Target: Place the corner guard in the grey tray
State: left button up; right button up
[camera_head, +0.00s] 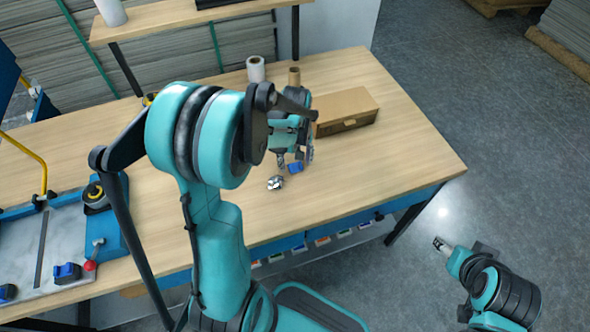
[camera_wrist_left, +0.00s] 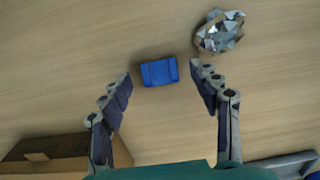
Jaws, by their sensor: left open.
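A small blue piece, apparently the corner guard (camera_head: 295,168), lies on the wooden table near its middle. In the left wrist view the blue piece (camera_wrist_left: 159,71) lies between and beyond the fingertips, with clear gaps on both sides. My left gripper (camera_head: 296,160) is open and empty, pointing down above it; its fingers also frame the left wrist view (camera_wrist_left: 162,80). A grey rim, perhaps the grey tray (camera_wrist_left: 283,164), shows at the lower right of the left wrist view; my left arm hides that area in the head view. My right gripper (camera_head: 440,243) is off the table's right side, its jaws too small to judge.
A crumpled silver ball (camera_head: 275,183) lies close to the blue piece. A cardboard box (camera_head: 345,112) stands just behind the gripper, with a white roll (camera_head: 256,69) and a brown roll (camera_head: 294,77) farther back. A blue trimmer (camera_head: 70,240) occupies the left. The table's right end is clear.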

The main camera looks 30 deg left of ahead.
aim_at(295, 168)
pick_arm(q)
jog(key=shift+f, duration=0.55)
jog(key=shift+r, duration=0.1)
jog(key=c, duration=0.9)
jog(key=shift+c, duration=0.3)
jog(key=shift+r, duration=0.1)
notch_tip(295, 168, up, 4)
jog(key=shift+p, duration=1.2)
jog(key=d+r+p, duration=0.3)
jog(key=d+r, duration=0.3)
jog(key=d, duration=0.5)
jog(key=shift+d+r+p, duration=0.3)
jog(key=shift+r+p, duration=0.1)
